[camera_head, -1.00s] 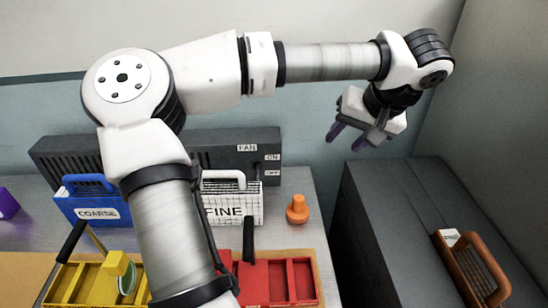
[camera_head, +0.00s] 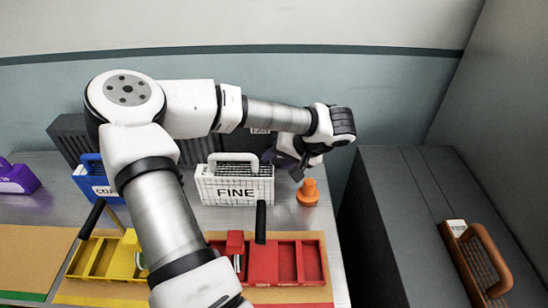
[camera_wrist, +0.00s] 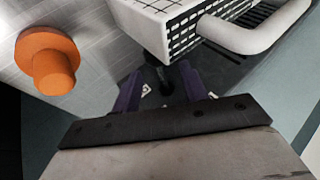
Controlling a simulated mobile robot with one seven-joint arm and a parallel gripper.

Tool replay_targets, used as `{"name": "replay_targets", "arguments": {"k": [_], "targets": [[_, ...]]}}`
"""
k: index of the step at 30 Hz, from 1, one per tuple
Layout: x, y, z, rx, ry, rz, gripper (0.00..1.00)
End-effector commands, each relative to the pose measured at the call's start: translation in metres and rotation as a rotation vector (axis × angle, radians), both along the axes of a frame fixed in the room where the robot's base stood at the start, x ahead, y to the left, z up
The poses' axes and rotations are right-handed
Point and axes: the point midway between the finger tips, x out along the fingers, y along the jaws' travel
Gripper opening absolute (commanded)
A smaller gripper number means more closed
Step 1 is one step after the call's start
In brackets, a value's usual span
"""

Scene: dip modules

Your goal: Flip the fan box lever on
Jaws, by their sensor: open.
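The fan box (camera_head: 70,138) is a long dark box at the back of the bench. Its right end is mostly hidden behind my arm and gripper in the head view. My gripper (camera_head: 296,170) points down at that right end, just right of the FINE basket. In the wrist view my gripper (camera_wrist: 160,88) is open, its two purple fingers apart, with the dark fan box face and small white label marks between and beyond them. A small dark shape (camera_wrist: 163,74) between the fingers may be the lever. Its position and any contact cannot be told.
The white FINE basket (camera_head: 235,190) stands close left of my gripper, its handle (camera_wrist: 255,35) near the fingers. An orange knob (camera_head: 308,194) stands just right and in front. A blue basket (camera_head: 92,185) and red tray (camera_head: 285,262) are farther off. A dark cabinet (camera_head: 395,210) is right.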

Motion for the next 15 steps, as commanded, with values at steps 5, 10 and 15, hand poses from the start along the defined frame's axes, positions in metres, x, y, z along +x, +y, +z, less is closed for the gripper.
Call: {"name": "replay_targets", "arguments": {"k": [5, 10, 15], "targets": [[0.007, 0.010, -0.014, -0.002, 0.001, 0.001, 0.43], [0.009, 0.013, -0.018, 0.000, -0.001, -0.001, 0.43], [0.009, 0.013, -0.019, 0.000, -0.001, -0.001, 0.43]]}}
